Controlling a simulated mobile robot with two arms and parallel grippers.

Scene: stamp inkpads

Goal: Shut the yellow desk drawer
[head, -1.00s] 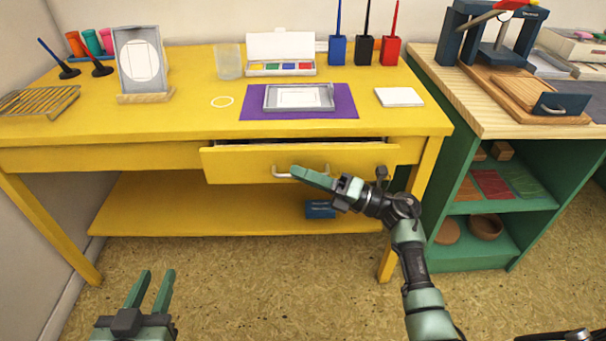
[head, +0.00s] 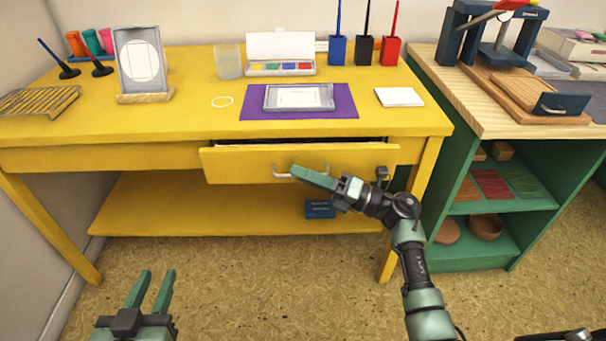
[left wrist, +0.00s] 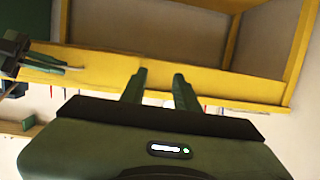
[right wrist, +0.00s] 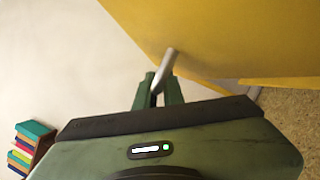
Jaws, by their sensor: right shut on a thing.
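The yellow desk drawer (head: 235,165) is part-way out from the front of the yellow desk (head: 190,110), with a dark gap along its top edge. Its metal handle (head: 283,174) is on the drawer front. My right gripper (head: 298,171) is shut on the handle; in the right wrist view the fingers (right wrist: 160,88) close around the grey handle bar (right wrist: 165,68). My left gripper (head: 150,290) is open and empty, low in front of the desk at the left; its two fingers (left wrist: 160,90) stand apart in the left wrist view.
On the desktop are a purple mat (head: 347,104), a paint box (head: 281,68), a white block (head: 399,97) and a framed stand (head: 140,60). A blue box (head: 320,209) lies on the lower shelf. A green cabinet (head: 520,235) stands close at the right. The floor in front is clear.

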